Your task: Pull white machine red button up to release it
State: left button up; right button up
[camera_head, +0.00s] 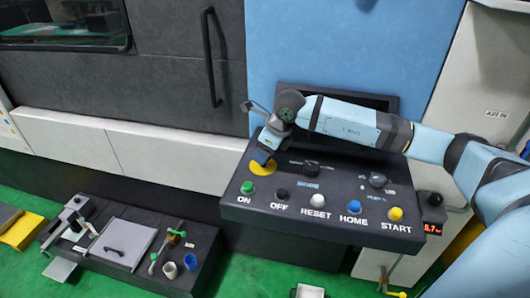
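The dark control panel (322,229) of the machine slopes towards me. At its upper left is a round yellow disc (263,167). No red button shows; the spot above the disc is covered by my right gripper (264,156). My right arm comes in from the right across the panel's top, and the gripper points down at the disc. Its fingers are small and partly hidden, so I cannot tell whether they are open or hold anything. My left gripper is not in view.
Along the panel's front are a green ON button (247,187), a black OFF button (282,194), white RESET (318,201), blue HOME (354,207) and yellow START (395,214). Dark knobs (311,167) sit behind. A low dark bench (128,274) with tools stands at lower left.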

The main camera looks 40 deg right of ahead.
jog(key=o, duration=0.3)
jog(key=shift+r, duration=0.2)
jog(key=shift+o, duration=0.2)
jog(key=shift+s+d+r, duration=0.1)
jog(key=shift+r, duration=0.25)
jog(key=b+v, duration=0.2)
jog(key=v, duration=1.1)
jog(key=shift+s, duration=0.1)
